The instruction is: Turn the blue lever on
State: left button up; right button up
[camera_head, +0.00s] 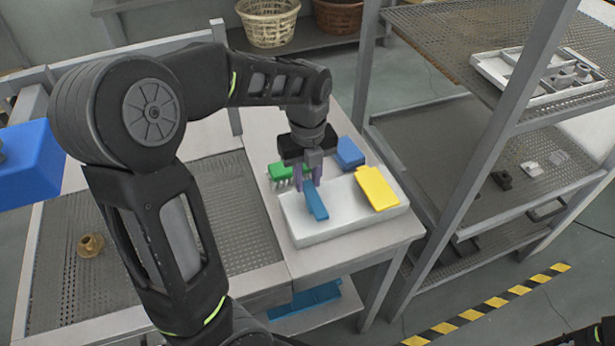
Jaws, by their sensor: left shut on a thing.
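A white box (337,232) lies on the table's right end, with a blue lever (316,204) on its left and a yellow lever (377,189) on its right. The blue lever slants toward the box's front side. My left gripper (307,184) reaches down from above at the blue lever's back end. Its purple fingers are shut on the lever, and they hide that end.
A green brush-like piece (282,171) and a blue block (349,153) sit just behind the white box. A metal shelf rack (480,173) stands close on the right. A mesh-bottomed basin (60,240) with a brass-coloured part (91,245) lies left.

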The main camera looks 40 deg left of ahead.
pick_arm(q)
grip_shut()
jog(key=shift+s+a+n, duration=0.1)
jog(key=shift+n, duration=0.2)
jog(key=n, duration=0.1)
jog(key=s+n, duration=0.1)
jog(key=n, duration=0.1)
jog(key=shift+a, duration=0.2)
jog(key=n, duration=0.2)
jog(key=s+n, duration=0.1)
jog(key=shift+a+n+b, duration=0.1)
jog(key=shift+n+b, duration=0.2)
jog(key=shift+n, duration=0.1)
jog(key=n, duration=0.1)
jog(key=s+n, duration=0.1)
jog(key=n, duration=0.2)
jog(key=shift+s+d+n, duration=0.2)
jog(key=shift+s+n, duration=0.1)
jog(key=shift+s, duration=0.05)
jog(key=shift+s+d+n+b, duration=0.2)
jog(key=shift+s+n, duration=0.1)
jog(key=shift+n, duration=0.75)
jog(key=shift+s+d+n+b, duration=0.2)
jog(key=shift+s+n, duration=0.05)
jog(key=shift+n, duration=0.8)
jog(key=o, duration=0.6)
grip_release()
jog(key=shift+r, duration=0.1)
